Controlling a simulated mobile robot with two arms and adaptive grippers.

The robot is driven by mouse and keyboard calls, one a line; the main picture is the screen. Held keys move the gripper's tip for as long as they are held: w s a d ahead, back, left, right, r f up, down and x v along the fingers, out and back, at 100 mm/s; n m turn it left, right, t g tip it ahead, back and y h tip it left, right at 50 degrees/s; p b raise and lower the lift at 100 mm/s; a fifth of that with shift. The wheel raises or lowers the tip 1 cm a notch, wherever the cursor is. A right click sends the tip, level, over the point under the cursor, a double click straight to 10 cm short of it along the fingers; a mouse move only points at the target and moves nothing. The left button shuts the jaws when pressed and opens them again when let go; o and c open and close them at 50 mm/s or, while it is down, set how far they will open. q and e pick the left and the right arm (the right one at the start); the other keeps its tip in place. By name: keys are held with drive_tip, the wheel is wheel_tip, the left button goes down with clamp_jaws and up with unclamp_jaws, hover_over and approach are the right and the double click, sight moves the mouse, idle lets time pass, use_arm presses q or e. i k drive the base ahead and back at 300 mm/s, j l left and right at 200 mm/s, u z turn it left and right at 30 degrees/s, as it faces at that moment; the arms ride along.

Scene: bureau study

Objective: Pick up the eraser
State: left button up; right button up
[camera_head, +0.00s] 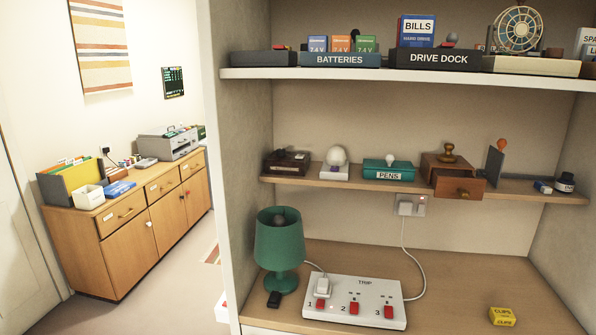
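A small blue-and-white block (543,187), which looks like the eraser, lies on the right end of the middle shelf (330,184). It is just left of a dark ink bottle (565,183) and right of a dark upright panel (494,168). It is small in the picture, so its details are hard to make out. Neither of my grippers shows in the head view, and nothing is seen touching the block.
A wooden box with an open drawer (459,187) juts over the middle shelf's edge. Below, the desk holds a green lamp (279,245), a switch strip (355,301) and a yellow clips box (502,317). The desk's right-centre is clear. The upper shelf (400,76) overhangs.

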sight(541, 186)
drive_tip(key=z, duration=1.4)
drive_tip(key=i+z, duration=0.35)
drive_tip(key=i+j+z, duration=0.1)
drive_tip(key=i+z, duration=0.25)
